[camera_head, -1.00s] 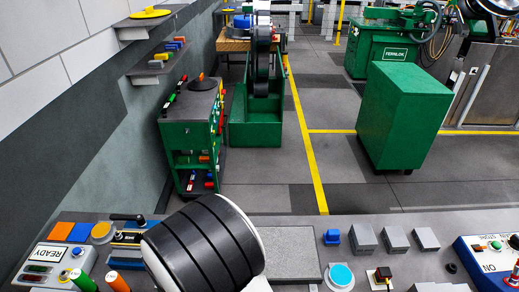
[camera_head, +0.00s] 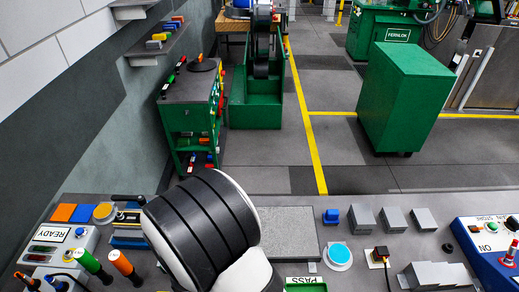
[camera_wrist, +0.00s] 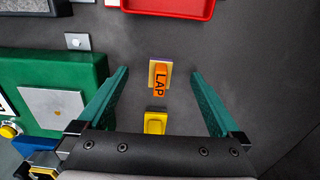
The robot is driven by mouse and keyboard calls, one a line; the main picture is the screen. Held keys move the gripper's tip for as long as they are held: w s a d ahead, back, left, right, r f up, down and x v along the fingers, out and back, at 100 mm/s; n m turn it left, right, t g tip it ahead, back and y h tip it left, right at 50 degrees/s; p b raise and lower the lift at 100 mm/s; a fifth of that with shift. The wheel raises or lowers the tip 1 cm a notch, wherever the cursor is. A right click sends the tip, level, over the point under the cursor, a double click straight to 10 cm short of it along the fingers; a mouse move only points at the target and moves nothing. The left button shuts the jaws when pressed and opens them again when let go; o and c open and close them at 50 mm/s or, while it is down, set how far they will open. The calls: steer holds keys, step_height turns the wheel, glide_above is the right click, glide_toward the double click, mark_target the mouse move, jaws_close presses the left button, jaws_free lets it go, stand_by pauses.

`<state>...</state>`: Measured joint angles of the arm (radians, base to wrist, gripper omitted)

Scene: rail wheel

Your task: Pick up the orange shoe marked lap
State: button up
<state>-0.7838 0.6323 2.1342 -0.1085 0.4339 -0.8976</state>
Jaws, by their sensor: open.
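The orange shoe (camera_wrist: 161,80) marked LAP shows in the wrist view, sitting on a tan base on the dark grey surface. My gripper (camera_wrist: 159,73) is open, with one green finger on each side of the shoe in the picture and clear gaps between. Neither finger appears to touch it. The height of the fingers above the surface is hard to tell. In the head view my gripper is not visible, and I cannot pick out the shoe marked lap there.
A yellow block (camera_wrist: 155,122) lies just below the shoe in the wrist view. A green box (camera_wrist: 55,70) with a grey plate stands left, and a red tray (camera_wrist: 168,8) lies at the top. The surface right of the fingers is clear. The head view shows a READY box (camera_head: 58,238) on the bench.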

steer(key=c, duration=0.4)
step_height(320, 180, up, 14)
steer(key=shift+c, duration=0.2)
step_height(320, 180, down, 15)
steer(key=shift+a+r, duration=0.1)
steer(key=shift+r, duration=0.05)
